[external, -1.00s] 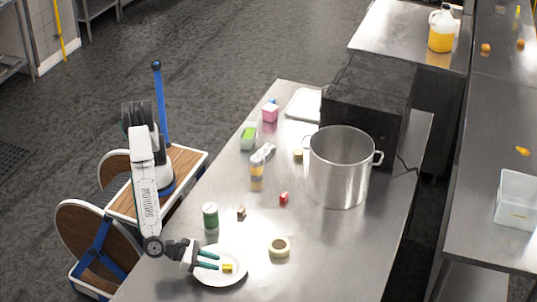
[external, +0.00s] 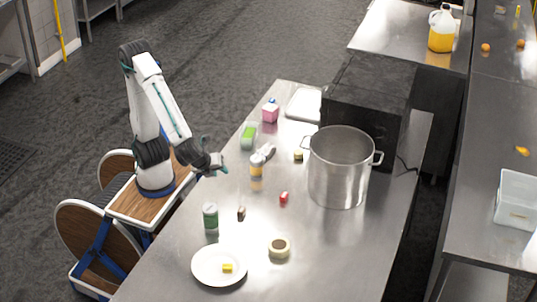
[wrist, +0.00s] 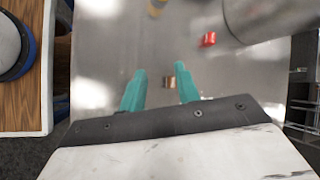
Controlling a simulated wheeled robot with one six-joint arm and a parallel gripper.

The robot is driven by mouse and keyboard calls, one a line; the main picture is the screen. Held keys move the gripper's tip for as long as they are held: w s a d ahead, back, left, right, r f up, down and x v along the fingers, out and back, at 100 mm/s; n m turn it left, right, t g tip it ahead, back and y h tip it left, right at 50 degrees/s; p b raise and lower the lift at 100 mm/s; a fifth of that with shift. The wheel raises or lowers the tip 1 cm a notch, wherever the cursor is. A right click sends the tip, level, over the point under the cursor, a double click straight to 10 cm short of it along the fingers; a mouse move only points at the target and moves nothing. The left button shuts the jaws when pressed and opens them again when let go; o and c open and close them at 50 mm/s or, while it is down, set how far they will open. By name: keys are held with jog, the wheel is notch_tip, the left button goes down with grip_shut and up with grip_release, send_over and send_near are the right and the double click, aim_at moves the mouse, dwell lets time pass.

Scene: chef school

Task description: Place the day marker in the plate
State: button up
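A small yellow block (external: 227,268) lies on the white round plate (external: 205,274) at the near end of the steel table. It is the likely day marker, but I cannot read any marking on it. My gripper (external: 222,168) is raised over the table's left edge, well away from the plate and not touching the block. In the wrist view my gripper (wrist: 160,70) has its two teal fingers apart with nothing held. A small brown block (wrist: 169,82) shows on the table below, seen between the fingers. The plate is outside the wrist view.
A green can (external: 210,216), the brown block (external: 241,213), a red block (external: 284,198) and a tape roll (external: 279,247) stand near the plate. A bottle (external: 256,168) is close to my gripper. A large steel pot (external: 338,180) stands at right. The table's near right is clear.

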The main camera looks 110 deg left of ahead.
jog(key=s+a+r+n+h, duration=0.1)
jog(key=s+a+n+h, duration=0.2)
jog(key=s+n, duration=0.3)
jog(key=s+a+r+n+g+h, duration=0.1)
jog(key=s+a+n+h, duration=0.3)
jog(key=s+n, duration=0.3)
jog(key=s, duration=0.3)
jog(key=shift+s+n, duration=0.2)
jog(key=shift+n, duration=0.1)
